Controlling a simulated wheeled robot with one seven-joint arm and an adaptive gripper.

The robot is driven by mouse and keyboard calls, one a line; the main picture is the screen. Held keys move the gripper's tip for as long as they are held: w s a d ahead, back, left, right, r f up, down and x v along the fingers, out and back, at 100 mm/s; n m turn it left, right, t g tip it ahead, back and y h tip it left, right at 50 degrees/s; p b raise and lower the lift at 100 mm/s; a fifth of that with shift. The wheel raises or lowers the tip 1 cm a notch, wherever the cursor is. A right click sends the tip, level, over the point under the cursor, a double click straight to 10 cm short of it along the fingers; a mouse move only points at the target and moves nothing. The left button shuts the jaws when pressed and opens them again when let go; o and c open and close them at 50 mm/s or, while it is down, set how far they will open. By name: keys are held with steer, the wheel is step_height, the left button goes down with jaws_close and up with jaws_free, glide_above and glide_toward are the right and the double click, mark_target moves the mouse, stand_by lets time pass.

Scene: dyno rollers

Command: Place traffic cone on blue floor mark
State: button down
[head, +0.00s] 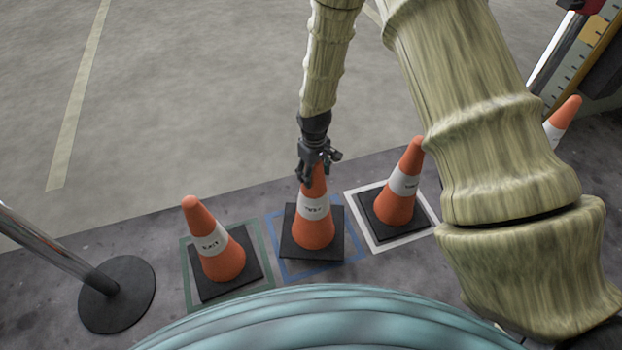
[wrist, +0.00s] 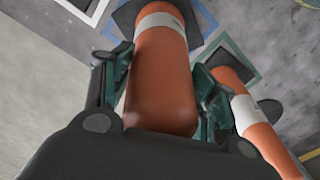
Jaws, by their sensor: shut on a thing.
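An orange traffic cone (head: 314,229) with a white band and a black square base stands upright at the blue floor mark (head: 354,240) in the head view. Its base covers much of the blue outline and looks slightly turned against it; I cannot tell whether it touches the floor. My gripper (head: 315,165) comes from above and is shut on the cone's top. In the wrist view the held cone (wrist: 160,85) runs between the two fingers (wrist: 160,92), and part of the blue mark (wrist: 205,20) shows beside its base.
Another cone (head: 217,250) stands on a green mark at left, and one (head: 400,190) on a white mark at right. A post with a round black base (head: 117,295) is at far left. A further cone (head: 562,118) is partly hidden at far right. Open floor lies behind.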

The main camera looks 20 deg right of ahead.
steer(key=shift+w+f+b, duration=0.1)
steer(key=shift+f+b, duration=0.55)
steer(key=shift+f, duration=1)
steer(key=shift+c, duration=2.2)
jaws_free()
steer(key=shift+f, duration=0.15)
step_height(320, 180, up, 12)
steer(key=p, duration=0.3)
steer(key=s+f+m, duration=0.1)
steer(key=s+f, duration=0.9)
steer(key=s+d+f+m, duration=0.1)
steer(key=s+f, duration=0.3)
steer(key=s, duration=0.9)
steer(key=s+d+f+m, duration=0.2)
steer(key=s+f+m, duration=0.1)
steer(key=s, duration=1)
steer(key=shift+s+f, duration=0.35)
steer(key=shift+f, duration=0.2)
